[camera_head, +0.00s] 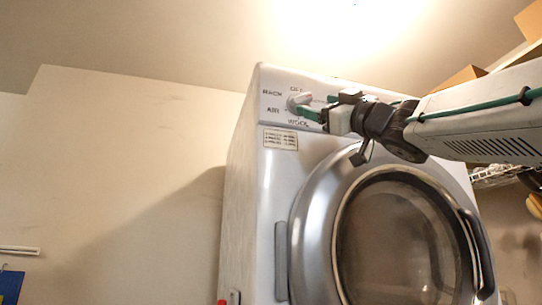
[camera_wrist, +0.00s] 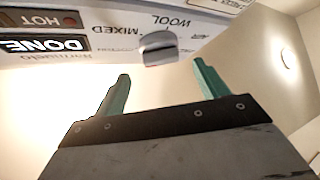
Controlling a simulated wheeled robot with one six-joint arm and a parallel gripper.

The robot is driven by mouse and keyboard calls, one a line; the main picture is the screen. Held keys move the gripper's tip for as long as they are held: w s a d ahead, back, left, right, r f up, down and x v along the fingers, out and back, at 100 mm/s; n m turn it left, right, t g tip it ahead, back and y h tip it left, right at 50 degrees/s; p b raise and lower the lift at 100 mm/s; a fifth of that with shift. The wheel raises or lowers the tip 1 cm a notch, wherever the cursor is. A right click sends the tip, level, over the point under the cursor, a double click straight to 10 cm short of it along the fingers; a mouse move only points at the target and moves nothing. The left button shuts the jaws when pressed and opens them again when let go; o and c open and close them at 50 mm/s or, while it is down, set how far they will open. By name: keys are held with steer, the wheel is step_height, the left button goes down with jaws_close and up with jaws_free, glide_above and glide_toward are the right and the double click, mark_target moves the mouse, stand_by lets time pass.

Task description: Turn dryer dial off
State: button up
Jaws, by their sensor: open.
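The dryer (camera_head: 275,190) is a silver front-loader with a round glass door. Its dial (camera_head: 299,101) sits at the top left of the front panel, ringed by labels reading RACK, OFF, AIR and WOOL. My gripper (camera_head: 311,105) is at the dial in the head view, its green fingers pointing left at it and partly covering the labels. In the wrist view the grey dial (camera_wrist: 158,48) shows beyond and between the two green fingertips (camera_wrist: 158,70), which are spread apart. The fingers appear not to touch the dial there. I cannot tell exactly where the dial points.
The dryer door (camera_head: 395,240) is closed below my arm. A label plate (camera_head: 281,139) is under the dial. In the wrist view a DONE panel (camera_wrist: 45,46) and a HOT panel (camera_wrist: 40,20) lie left of the dial. A wire shelf (camera_head: 495,175) stands at the right.

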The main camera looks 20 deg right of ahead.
mark_target(306, 101)
steer(key=x, duration=0.5)
steer(key=shift+w+a+r, duration=0.1)
steer(key=shift+w+a, duration=0.05)
steer(key=shift+w, duration=0.05)
steer(key=c, duration=0.9)
steer(key=shift+n, duration=0.3)
